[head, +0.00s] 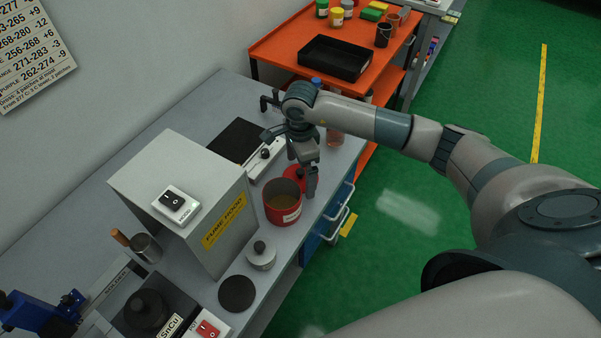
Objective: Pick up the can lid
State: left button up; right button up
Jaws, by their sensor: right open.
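A red can (283,206) with a brownish content and a pale label stands open near the front edge of the grey bench. A flat red piece, which looks like the can lid (293,171), lies just behind the can, partly hidden by my right gripper. My right gripper (304,172) is open, pointing down over the lid from the right. One finger reaches down beside the can and lid at their right. Whether the fingers touch the lid cannot be told. My left gripper is not in view.
A grey fume hood box (185,195) stands left of the can. A small lidded pot (261,256) and a dark round disc (237,293) are nearer. An orange cart (285,45) carries a black tray (334,58).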

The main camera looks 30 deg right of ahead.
aim_at(300, 170)
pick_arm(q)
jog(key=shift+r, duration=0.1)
pick_arm(e)
jog(key=shift+f, duration=0.3)
jog(key=c, duration=1.2)
jog(key=shift+r, duration=0.15)
jog(key=shift+r+b, duration=0.5)
notch_tip(300, 170, up, 2)
jog(key=shift+w+r+b, duration=0.1)
jog(key=shift+r+b, duration=0.05)
jog(key=shift+b, duration=0.6)
pick_arm(q)
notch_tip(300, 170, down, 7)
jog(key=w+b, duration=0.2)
jog(key=b, duration=0.2)
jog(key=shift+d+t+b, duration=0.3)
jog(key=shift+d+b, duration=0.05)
jog(key=shift+b, duration=0.05)
pick_arm(e)
jog(key=s+d+r, duration=0.2)
jog(key=d, duration=0.1)
jog(key=s+d+r, duration=0.2)
jog(key=d+r, duration=0.1)
jog(key=s+d+r, duration=0.2)
jog(key=d, duration=0.2)
jog(key=shift+r, duration=0.25)
